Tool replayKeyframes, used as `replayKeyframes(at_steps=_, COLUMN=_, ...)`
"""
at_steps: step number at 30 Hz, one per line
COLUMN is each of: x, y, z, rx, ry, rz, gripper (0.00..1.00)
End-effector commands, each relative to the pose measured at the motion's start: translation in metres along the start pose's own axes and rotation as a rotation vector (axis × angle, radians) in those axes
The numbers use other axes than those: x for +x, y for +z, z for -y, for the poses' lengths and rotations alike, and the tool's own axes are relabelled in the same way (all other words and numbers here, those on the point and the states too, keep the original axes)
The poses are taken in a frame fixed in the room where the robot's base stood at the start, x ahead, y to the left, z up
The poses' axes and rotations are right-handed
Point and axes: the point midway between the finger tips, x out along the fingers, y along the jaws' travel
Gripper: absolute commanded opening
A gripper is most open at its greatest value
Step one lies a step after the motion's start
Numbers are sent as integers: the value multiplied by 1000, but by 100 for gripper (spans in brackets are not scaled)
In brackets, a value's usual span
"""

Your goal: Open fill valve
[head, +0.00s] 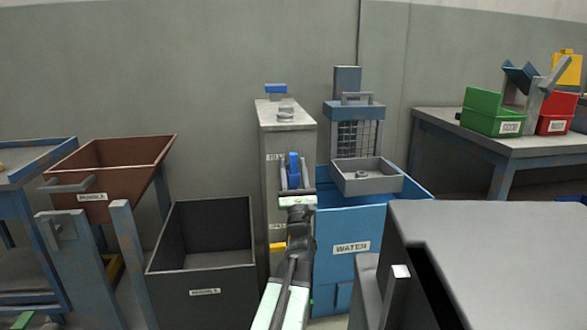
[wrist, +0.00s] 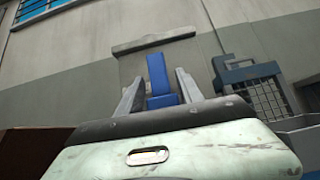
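A blue lever (head: 294,168) stands upright on the front of a grey cabinet (head: 287,138); a partly hidden label (head: 274,157) sits beside it. I take this lever for the fill valve. My gripper (head: 294,178) is in front of the cabinet, with its fingers on either side of the lever. In the wrist view the lever (wrist: 157,75) shows between my two grey fingers (wrist: 158,95), with a gap on both sides. My gripper is open and around the lever, not clamped on it.
A blue WATER tank (head: 350,247) with a grey tray (head: 367,178) and mesh basket (head: 358,135) stands close on the right. A dark open bin (head: 205,245) is at left. A yellow handle (head: 279,246) sits lower on the cabinet. A grey block (head: 480,250) fills the right foreground.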

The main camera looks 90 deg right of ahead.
Motion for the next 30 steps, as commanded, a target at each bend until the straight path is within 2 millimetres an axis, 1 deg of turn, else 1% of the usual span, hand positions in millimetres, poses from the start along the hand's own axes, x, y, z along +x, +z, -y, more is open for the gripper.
replayKeyframes(at_steps=5, x=-3, y=0, z=1, rx=-1, ry=-1, rz=0, gripper=44)
replayKeyframes(at_steps=8, x=-15, y=-2, z=0, rx=-1, ry=-1, rz=1, gripper=44)
replayKeyframes(at_steps=11, x=-34, y=-3, z=0, rx=-1, ry=-1, rz=1, gripper=44)
replayKeyframes(at_steps=15, x=-64, y=-4, z=-1, rx=-1, ry=0, rz=0, gripper=44)
replayKeyframes(at_steps=18, x=-78, y=-3, z=-1, rx=-1, ry=0, rz=1, gripper=44)
replayKeyframes(at_steps=20, x=-80, y=-2, z=0, rx=0, ry=0, rz=1, gripper=44)
replayKeyframes(at_steps=30, x=-78, y=0, z=1, rx=-1, ry=0, rz=1, gripper=44)
